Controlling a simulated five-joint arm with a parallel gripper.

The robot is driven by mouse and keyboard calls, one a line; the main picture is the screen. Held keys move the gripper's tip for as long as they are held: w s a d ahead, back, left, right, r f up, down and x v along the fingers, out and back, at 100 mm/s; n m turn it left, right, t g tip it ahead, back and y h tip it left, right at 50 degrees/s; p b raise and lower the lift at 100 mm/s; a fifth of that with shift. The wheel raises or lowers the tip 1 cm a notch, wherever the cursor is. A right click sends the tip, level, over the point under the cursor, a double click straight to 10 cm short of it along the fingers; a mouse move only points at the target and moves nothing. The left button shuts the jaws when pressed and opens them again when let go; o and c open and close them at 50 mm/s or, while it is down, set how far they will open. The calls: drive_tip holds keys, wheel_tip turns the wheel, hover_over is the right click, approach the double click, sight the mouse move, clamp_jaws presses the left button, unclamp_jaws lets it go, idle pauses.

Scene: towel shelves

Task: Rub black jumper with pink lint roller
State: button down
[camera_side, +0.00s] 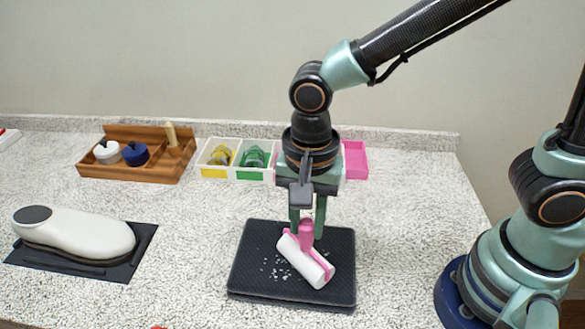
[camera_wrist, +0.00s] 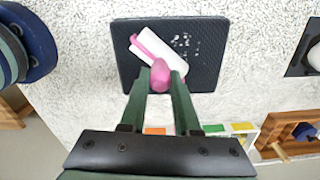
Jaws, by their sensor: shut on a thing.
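The black jumper (camera_side: 245,258) lies folded flat on the speckled counter, with a patch of white lint specks left of its middle. It also shows in the wrist view (camera_wrist: 208,72). My gripper (camera_side: 307,232) points down over the jumper and is shut on the pink handle of the lint roller (camera_side: 306,262). The roller's white cylinder lies slantwise, at or just above the jumper beside the specks; I cannot tell if it touches. In the wrist view the pink handle (camera_wrist: 160,76) sits between the green fingers, with the white roll just beyond them.
A white shoe-shaped object (camera_side: 75,232) sits on a dark mat at left. Behind stand a wooden rack (camera_side: 137,165) with a white and a blue pot, and a tray with yellow and green compartments (camera_side: 235,160). A pink bin (camera_side: 356,160) is behind my gripper. Counter around the jumper is clear.

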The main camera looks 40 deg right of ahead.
drive_tip(key=shift+w+a, duration=2.85)
drive_tip(key=shift+w, duration=0.25)
drive_tip(key=shift+s+d, duration=4.25)
drive_tip(key=shift+d, duration=0.45)
wheel_tip(320, 180, up, 8)
